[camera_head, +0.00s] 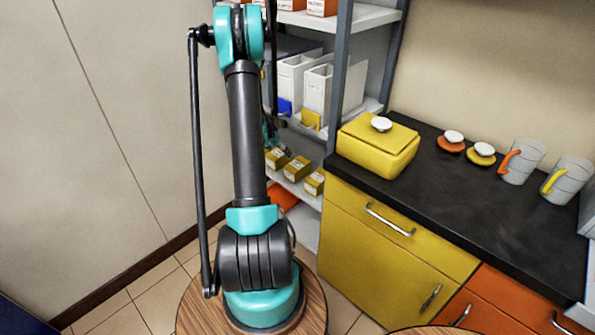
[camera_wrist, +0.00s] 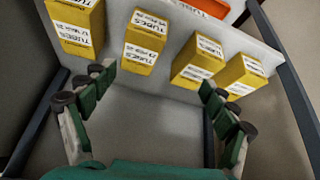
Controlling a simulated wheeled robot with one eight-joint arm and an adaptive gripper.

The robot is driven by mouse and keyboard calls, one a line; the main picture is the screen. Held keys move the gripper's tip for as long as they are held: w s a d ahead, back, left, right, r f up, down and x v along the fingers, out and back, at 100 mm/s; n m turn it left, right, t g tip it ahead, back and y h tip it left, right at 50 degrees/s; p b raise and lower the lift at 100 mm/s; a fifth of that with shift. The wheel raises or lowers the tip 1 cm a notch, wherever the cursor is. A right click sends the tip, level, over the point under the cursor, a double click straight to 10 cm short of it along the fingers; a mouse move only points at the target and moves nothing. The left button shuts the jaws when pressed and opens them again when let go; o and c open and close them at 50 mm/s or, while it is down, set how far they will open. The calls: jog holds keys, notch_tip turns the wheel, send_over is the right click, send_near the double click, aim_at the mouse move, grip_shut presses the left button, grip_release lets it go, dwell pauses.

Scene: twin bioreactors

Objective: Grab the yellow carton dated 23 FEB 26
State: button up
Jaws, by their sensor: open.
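Several yellow cartons labelled TUBES stand in a row on a pale shelf in the wrist view: a far-left carton (camera_wrist: 75,28), a second carton (camera_wrist: 146,40), a third carton (camera_wrist: 197,60) and a far-right carton (camera_wrist: 239,75). Their date lines are too small to read surely, so I cannot tell which is dated 23 FEB 26. In the head view, yellow cartons (camera_head: 297,168) show on a lower shelf. My gripper (camera_wrist: 155,84) is open and empty, its fingers apart below the row, with the second and third cartons beyond the gap. My arm mostly hides it in the head view.
The shelf (camera_wrist: 160,84) has dark uprights on both sides in the wrist view. An orange item (camera_wrist: 208,6) lies behind the cartons. White holders (camera_head: 318,88) stand on the shelf above. A yellow lidded box (camera_head: 376,150) stands on the dark counter at right.

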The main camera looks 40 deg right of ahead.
jog(key=m, duration=0.2)
send_near(298, 164)
jog(key=shift+w+d+f+g+h, duration=0.15)
jog(key=shift+w+f, duration=0.2)
jog(key=shift+f, duration=0.2)
jog(key=shift+w+d+f+g+h, duration=0.15)
jog(key=shift+w+f, duration=0.15)
jog(key=shift+f, duration=0.25)
jog(key=x, duration=1)
jog(key=shift+s+d+f, duration=0.15)
jog(key=shift+s+f, duration=0.05)
jog(key=shift+f, duration=0.05)
jog(key=shift+d+f, duration=0.3)
jog(key=shift+f, duration=0.3)
jog(key=shift+f, duration=0.2)
jog(key=shift+c, duration=0.5)
jog(key=c, duration=1.3)
jog(key=shift+r, duration=0.1)
